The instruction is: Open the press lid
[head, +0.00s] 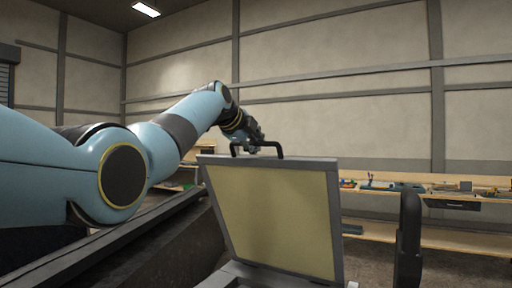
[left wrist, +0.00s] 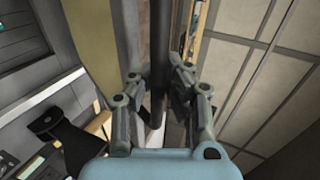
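The press lid (head: 275,215) stands raised and steeply tilted in the head view, with its tan underside and grey frame facing me. A black bar handle (head: 268,144) is on its top edge. My left gripper (head: 250,137) is at the left part of this handle. In the left wrist view the two fingers (left wrist: 160,78) lie on either side of the dark handle bar (left wrist: 161,40). Whether both fingers press on it cannot be told. The lid's tan face also shows in the left wrist view (left wrist: 90,42). My right gripper is not in view.
A black upright part (head: 408,240) stands to the right of the lid. A wooden workbench (head: 420,236) with small items is along the back wall. The grey press frame (head: 250,275) lies below the lid. Air above and right of the lid is free.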

